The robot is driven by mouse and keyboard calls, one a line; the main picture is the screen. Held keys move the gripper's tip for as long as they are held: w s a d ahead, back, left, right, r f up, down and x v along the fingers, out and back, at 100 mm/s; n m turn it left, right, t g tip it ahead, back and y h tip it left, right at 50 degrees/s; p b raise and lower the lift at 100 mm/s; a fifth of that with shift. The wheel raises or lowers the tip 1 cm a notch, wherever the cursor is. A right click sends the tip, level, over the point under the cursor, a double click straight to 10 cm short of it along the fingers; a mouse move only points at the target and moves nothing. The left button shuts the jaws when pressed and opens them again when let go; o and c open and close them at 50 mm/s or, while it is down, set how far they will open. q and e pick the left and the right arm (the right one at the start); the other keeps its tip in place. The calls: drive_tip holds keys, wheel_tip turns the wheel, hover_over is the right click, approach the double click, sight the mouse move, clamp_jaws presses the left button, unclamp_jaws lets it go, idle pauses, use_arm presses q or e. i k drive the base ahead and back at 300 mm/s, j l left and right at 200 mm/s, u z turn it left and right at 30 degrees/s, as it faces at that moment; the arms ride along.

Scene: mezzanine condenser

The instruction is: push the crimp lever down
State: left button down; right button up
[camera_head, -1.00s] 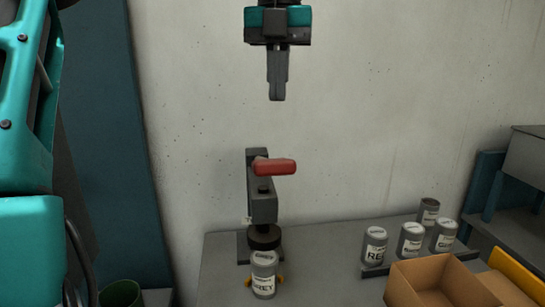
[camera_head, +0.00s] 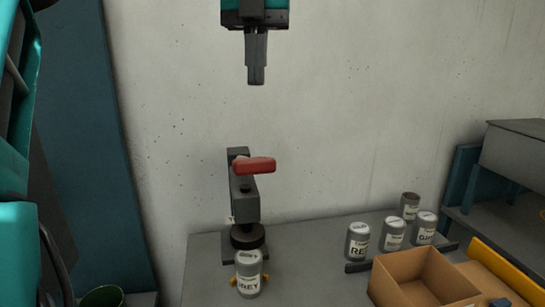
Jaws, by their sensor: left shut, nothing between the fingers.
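The crimp lever (camera_head: 255,166) is a red handle sticking out to the right near the top of a dark grey press (camera_head: 245,203). The press stands on the grey bench against the wall. A labelled can (camera_head: 249,273) stands upright in front of the press, below its round black head (camera_head: 247,236). My left gripper (camera_head: 256,80) points down, shut and empty, above the lever with a clear gap between them. My right gripper is not in view.
Several labelled cans (camera_head: 358,242) stand on the bench (camera_head: 310,265) to the right. An open cardboard box (camera_head: 420,280) is at the front right beside a yellow-edged tray. A green bin (camera_head: 103,297) is at the lower left. The space between gripper and lever is free.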

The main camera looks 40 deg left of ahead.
sight(243, 165)
drive_tip(key=k+l, duration=0.75)
drive_tip(key=l, duration=0.2)
